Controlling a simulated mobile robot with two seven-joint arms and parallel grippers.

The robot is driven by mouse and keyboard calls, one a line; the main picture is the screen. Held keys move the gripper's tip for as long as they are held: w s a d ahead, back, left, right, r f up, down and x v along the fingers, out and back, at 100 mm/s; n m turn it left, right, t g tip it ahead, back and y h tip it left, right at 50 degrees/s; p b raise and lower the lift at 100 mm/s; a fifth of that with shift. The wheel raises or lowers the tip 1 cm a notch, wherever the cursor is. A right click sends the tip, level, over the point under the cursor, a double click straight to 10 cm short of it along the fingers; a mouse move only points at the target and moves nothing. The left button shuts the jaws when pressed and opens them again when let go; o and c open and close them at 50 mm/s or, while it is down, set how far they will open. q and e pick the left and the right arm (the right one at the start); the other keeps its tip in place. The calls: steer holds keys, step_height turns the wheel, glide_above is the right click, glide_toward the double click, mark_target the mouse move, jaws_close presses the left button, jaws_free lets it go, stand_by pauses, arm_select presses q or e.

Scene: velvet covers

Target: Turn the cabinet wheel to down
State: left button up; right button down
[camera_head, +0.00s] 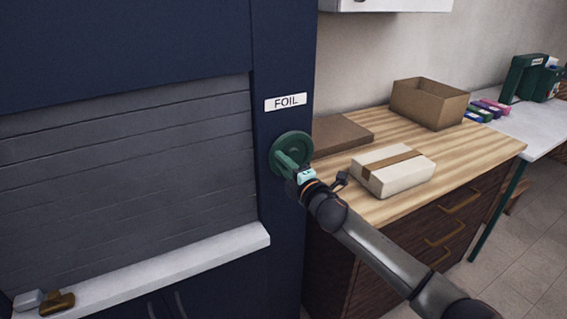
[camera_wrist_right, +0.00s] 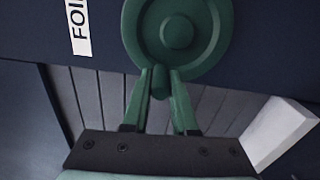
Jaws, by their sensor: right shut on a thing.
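The green cabinet wheel (camera_head: 294,146) is mounted on the dark blue cabinet frame, just below a white label reading FOIL (camera_head: 286,102). In the right wrist view the round wheel (camera_wrist_right: 177,30) has a raised hub and a small knob (camera_wrist_right: 160,82) at its rim. My right gripper (camera_head: 287,163) reaches in from the lower right. Its green fingers (camera_wrist_right: 160,90) are shut on the knob, one on each side. The fingers cover part of the wheel's lower side in the head view. My left gripper is not in view.
Left of the wheel is a grey slatted shutter (camera_head: 130,150) above a white ledge (camera_head: 190,263). Right of the cabinet, a wooden counter (camera_head: 470,155) holds a taped box (camera_head: 392,170), a flat brown box (camera_head: 340,133) and an open carton (camera_head: 430,102).

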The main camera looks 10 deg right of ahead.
steer(key=shift+f, duration=0.15)
steer(key=c, duration=0.7)
jaws_free()
steer(key=v, duration=1.2)
steer(key=shift+s, duration=0.2)
